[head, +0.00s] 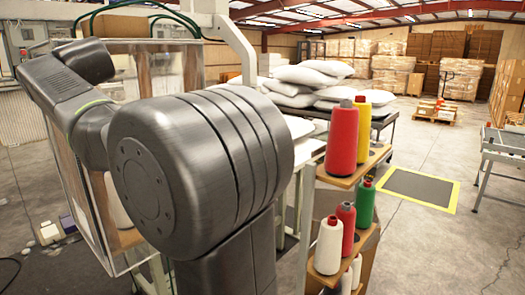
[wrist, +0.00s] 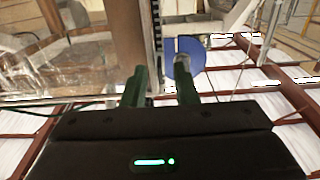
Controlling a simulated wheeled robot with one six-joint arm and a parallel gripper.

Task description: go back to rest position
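My gripper (wrist: 160,80) shows in the wrist view, with its two green fingers apart. I see nothing held between them. A dark upright post and a blue rounded piece (wrist: 195,55) show behind the fingertips; I cannot tell how far off they are. In the head view my own thick grey arm fills the left and middle, bent back toward the upper left. The gripper itself does not show there.
A clear-walled box (head: 85,205) stands behind my arm at left. A wooden spool rack (head: 345,180) with red, yellow, green and white cones stands close at right. White pillows (head: 310,75) are stacked behind. Floor beyond the rack is open, with a yellow-edged mat (head: 418,188).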

